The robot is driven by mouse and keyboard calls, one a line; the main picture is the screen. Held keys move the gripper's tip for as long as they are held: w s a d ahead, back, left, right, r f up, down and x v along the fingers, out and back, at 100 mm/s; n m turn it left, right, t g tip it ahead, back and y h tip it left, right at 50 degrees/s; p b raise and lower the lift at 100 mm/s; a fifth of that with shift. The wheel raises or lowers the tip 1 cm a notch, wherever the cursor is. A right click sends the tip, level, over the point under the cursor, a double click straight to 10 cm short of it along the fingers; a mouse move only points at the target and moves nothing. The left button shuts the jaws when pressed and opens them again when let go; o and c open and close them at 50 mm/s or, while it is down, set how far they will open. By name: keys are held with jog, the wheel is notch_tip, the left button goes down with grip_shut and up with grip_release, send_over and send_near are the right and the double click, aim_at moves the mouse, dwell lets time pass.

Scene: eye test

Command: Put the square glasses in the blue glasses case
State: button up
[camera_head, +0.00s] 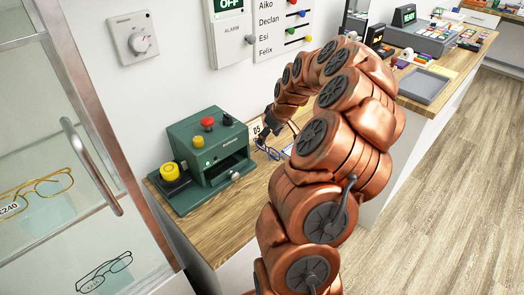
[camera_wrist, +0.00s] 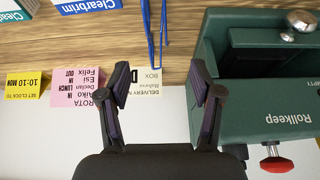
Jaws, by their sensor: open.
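A pair of blue-framed glasses (camera_head: 268,151) lies on the wooden counter beside the green machine; its lens shape is too small to tell. Its thin blue arms show in the wrist view (camera_wrist: 150,35), in front of my gripper (camera_wrist: 160,90). My gripper is open, with nothing between its fingers. In the head view my gripper (camera_head: 270,128) is small and dark, just above the blue glasses. Gold-framed glasses (camera_head: 40,193) and dark-framed glasses (camera_head: 105,270) are behind the glass door at left. I cannot make out a blue glasses case in either view.
The green Rollkeep machine (camera_head: 208,160) stands close beside my gripper. Yellow (camera_wrist: 25,86), pink (camera_wrist: 77,87) and cream (camera_wrist: 140,82) notes are near the wall. Clearbrim boxes (camera_wrist: 85,5) stand at the wrist view's upper left. A grey tray (camera_head: 425,86) lies farther along the counter.

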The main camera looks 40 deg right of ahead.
aim_at(265, 146)
jog(key=shift+p+x, duration=1)
jog(key=shift+x, duration=1.95)
jog(key=shift+s, duration=0.2)
jog(key=c, duration=1.1)
